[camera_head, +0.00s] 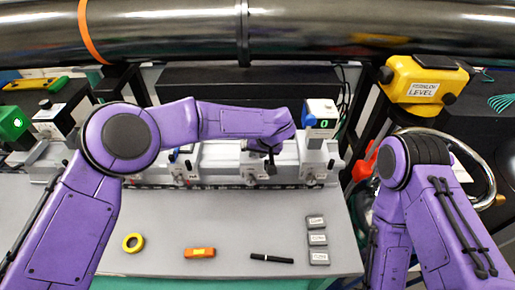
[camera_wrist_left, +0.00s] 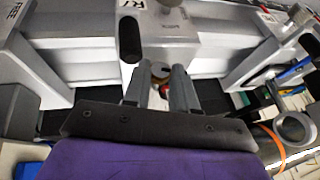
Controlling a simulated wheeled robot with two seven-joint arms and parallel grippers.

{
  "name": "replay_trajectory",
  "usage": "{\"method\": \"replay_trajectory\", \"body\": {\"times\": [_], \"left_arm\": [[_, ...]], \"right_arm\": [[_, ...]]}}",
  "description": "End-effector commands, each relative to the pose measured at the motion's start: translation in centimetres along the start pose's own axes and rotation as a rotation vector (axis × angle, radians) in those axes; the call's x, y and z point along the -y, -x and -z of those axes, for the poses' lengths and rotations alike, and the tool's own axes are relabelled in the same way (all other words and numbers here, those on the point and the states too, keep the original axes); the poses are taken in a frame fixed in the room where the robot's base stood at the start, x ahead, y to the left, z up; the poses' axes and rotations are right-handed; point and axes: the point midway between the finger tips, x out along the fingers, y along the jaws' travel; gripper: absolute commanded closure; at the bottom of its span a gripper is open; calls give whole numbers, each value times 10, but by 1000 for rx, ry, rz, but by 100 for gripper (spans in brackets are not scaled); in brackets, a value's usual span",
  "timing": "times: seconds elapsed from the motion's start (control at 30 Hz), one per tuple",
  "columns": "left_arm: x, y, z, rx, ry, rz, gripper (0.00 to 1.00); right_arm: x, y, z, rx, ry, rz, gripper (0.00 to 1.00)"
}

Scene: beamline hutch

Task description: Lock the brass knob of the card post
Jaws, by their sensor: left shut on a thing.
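My left gripper (camera_head: 262,165) reaches across to the rail at the back of the grey bench and points down at the middle carrier (camera_head: 255,181). In the left wrist view, its two grey fingers (camera_wrist_left: 160,86) are closed around the small brass knob (camera_wrist_left: 161,70). Only part of the knob shows between the fingertips; how far it is turned cannot be told. The card post above the knob is mostly hidden by my arm in the head view. My right arm stands at the right; its gripper is out of view.
Other carriers stand on the rail, one with a white and blue box (camera_head: 320,114) right of my gripper. A dark pipe (camera_head: 170,30) crosses above.

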Motion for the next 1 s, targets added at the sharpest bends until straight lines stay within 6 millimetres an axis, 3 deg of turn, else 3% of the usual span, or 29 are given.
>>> {"method": "replay_trajectory", "body": {"times": [0.07,0.1,0.13,0.17,0.53,0.8,1.0], "left_arm": [[0,0,0,0,-1,-1,100],[0,0,-1,0,-1,-1,61],[0,0,-1,0,-1,-1,51],[0,0,0,0,-1,-1,48],[-1,9,0,-2,0,-2,48],[-1,70,0,-4,0,-2,48],[-1,101,-1,0,-1,-1,48]], "right_arm": [[0,0,0,0,0,0,100],[0,0,0,0,0,0,100],[0,0,0,0,0,0,100],[0,0,0,0,0,0,100],[0,-5,-2,0,0,0,100],[2,-22,-9,0,0,0,100],[2,-26,-11,0,0,0,100]]}}
